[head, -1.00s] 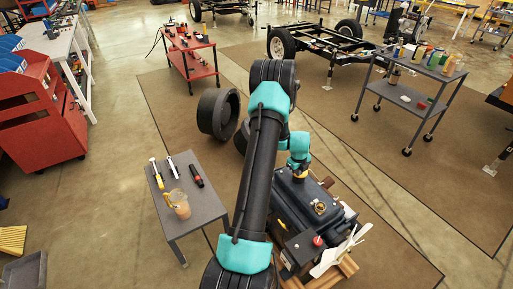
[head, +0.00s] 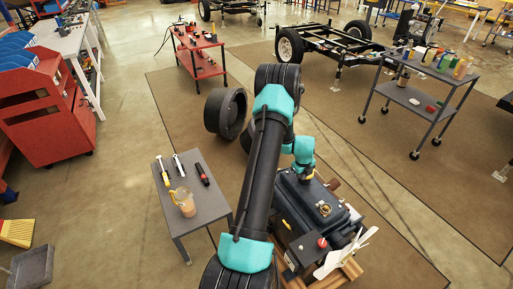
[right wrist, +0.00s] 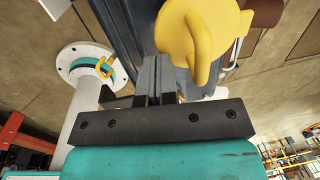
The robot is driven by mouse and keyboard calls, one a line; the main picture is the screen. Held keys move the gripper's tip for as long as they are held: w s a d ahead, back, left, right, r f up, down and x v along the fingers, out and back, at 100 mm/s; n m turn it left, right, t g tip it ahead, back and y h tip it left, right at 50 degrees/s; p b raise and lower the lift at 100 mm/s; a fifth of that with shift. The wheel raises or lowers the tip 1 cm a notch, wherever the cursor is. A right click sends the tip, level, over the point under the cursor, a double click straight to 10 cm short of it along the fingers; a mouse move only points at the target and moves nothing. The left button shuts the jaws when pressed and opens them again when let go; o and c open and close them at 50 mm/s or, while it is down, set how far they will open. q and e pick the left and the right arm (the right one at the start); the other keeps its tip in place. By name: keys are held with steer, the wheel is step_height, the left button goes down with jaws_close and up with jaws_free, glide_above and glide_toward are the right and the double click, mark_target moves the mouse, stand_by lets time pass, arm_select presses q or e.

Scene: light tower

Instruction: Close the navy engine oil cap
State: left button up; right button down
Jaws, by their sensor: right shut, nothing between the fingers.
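The navy engine (head: 342,217) stands on a wooden stand right of my large right arm in the head view. A yellow round cap-like piece with a raised grip (right wrist: 190,32) shows large in the right wrist view, just right of my fingertips. I take it to be the oil cap; how far it is open I cannot tell. My right gripper (head: 304,172) points down at the engine's far end. Its fingers (right wrist: 157,72) are shut and empty beside the yellow piece; contact is unclear. My left gripper is not in view.
A brass-coloured fitting (head: 324,209) and a red knob (head: 322,242) sit on the engine, with a white fan (head: 345,253) at its near end. A grey side table (head: 201,211) with tools and a jug stands left. A grey cart (head: 422,101) stands right.

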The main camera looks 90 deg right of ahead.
steer(key=shift+w+a+f, duration=0.15)
steer(key=shift+a+f, duration=0.05)
steer(key=w+a+r, duration=0.5)
steer(key=w+r, duration=0.2)
steer(key=w, duration=0.1)
steer(key=shift+r, duration=0.15)
stand_by(0.5)
